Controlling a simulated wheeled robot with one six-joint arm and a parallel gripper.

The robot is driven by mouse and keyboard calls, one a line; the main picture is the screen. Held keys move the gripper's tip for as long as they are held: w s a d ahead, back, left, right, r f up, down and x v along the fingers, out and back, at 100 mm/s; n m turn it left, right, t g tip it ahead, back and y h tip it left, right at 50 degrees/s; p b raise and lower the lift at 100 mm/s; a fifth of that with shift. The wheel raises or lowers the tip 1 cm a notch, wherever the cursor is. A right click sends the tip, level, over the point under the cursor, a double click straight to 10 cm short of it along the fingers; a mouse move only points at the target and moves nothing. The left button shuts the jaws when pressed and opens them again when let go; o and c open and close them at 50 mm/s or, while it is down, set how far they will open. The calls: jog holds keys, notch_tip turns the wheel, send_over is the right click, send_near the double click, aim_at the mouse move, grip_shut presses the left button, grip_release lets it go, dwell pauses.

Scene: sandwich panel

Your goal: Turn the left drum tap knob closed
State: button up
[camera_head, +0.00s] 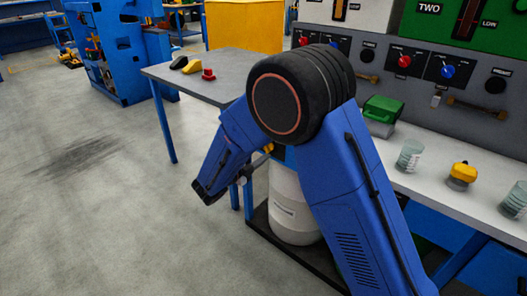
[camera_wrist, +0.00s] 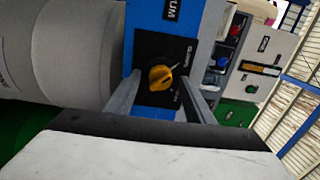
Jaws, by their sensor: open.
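A yellow tap knob (camera_wrist: 161,77) sits on a black plate on a blue panel (camera_wrist: 152,20) in the wrist view. A white pointer line on the knob aims towards the upper right. My gripper (camera_wrist: 160,84) is open, with one finger on each side of the knob and gaps showing between; I cannot tell its exact depth. A pale drum (camera_wrist: 75,50) lies to the left of the panel in this view. In the head view a white drum (camera_head: 291,205) stands under the bench, partly hidden by my arm, which also hides most of the knob area.
The bench (camera_head: 455,200) holds a green-topped box (camera_head: 383,108), glass beakers (camera_head: 409,155) and a yellow-topped item (camera_head: 462,174). The floor at left is clear.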

jog(key=v, duration=1.7)
jog(key=shift+s+a+f, duration=0.1)
jog(key=shift+s+a, duration=0.05)
